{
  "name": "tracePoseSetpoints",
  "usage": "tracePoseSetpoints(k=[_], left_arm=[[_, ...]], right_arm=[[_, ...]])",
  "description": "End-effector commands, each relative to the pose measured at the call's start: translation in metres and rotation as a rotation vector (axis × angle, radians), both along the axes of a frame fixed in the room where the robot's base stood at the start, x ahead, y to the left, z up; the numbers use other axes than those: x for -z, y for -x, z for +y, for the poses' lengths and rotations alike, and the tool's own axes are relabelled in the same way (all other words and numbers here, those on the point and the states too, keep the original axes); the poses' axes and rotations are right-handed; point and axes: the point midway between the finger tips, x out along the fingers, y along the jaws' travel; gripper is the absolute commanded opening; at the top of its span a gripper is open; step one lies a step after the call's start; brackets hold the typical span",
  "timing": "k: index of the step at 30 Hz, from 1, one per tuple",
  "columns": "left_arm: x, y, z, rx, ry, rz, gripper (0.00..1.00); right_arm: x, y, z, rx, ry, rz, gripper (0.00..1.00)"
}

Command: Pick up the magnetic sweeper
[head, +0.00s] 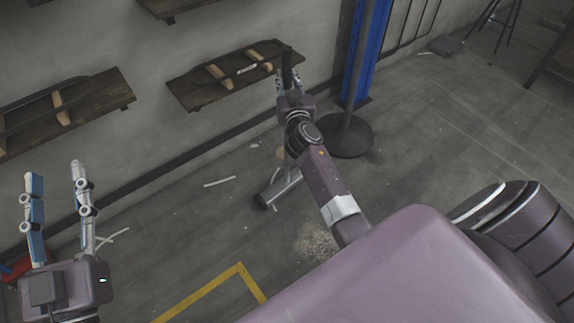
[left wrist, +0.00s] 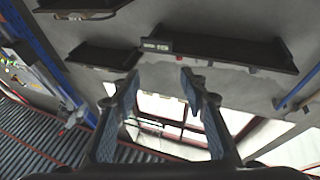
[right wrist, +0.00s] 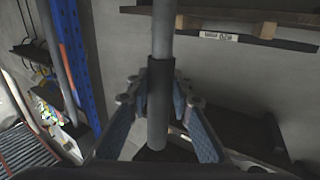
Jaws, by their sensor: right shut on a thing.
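The magnetic sweeper has a black handle grip (head: 287,65) that rises above my right gripper (head: 288,82) in the head view. Its silvery bar with a black end (head: 277,190) shows lower down, at or close to the floor; I cannot tell whether it touches. In the right wrist view the sweeper's grey pole and dark sleeve (right wrist: 158,95) stand between the fingers of my right gripper, which is shut on it. My arm hides part of the pole. My left gripper (head: 56,175) is open and empty at the left, well away from the sweeper; its fingers also show in the left wrist view (left wrist: 160,80).
Dark wall shelves (head: 225,80) with wooden pieces are close behind the right gripper. A blue post (head: 366,50) and a round black stand base (head: 345,137) are just right of it. A yellow line (head: 210,287) marks the floor, which is largely clear with small litter.

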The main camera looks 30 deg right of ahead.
Motion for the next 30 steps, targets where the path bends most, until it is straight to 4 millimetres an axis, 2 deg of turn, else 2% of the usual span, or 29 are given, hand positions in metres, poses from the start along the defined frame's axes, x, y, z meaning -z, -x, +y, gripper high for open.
tracePoseSetpoints(k=[1,10,14,17,23,30], left_arm=[[0.000,0.000,0.000,0.000,0.000,0.000,0.40],[0.002,-0.001,0.000,0.000,-0.004,0.015,0.40],[0.017,-0.005,0.002,-0.006,-0.024,0.088,0.40],[0.033,-0.008,0.003,-0.011,-0.044,0.163,0.40],[0.081,-0.009,0.009,-0.023,-0.100,0.378,0.40],[0.143,0.008,0.022,-0.041,-0.170,0.663,0.40]], right_arm=[[-0.006,-0.001,0.001,-0.003,0.004,-0.010,0.00],[-0.008,-0.001,0.000,-0.002,0.003,-0.009,0.00],[-0.014,-0.001,0.000,-0.002,0.003,-0.011,0.00],[-0.021,-0.001,0.000,-0.002,0.005,-0.012,0.00],[-0.037,-0.001,0.000,-0.002,0.005,-0.012,0.00],[-0.060,-0.001,0.000,-0.002,0.005,-0.012,0.00]])
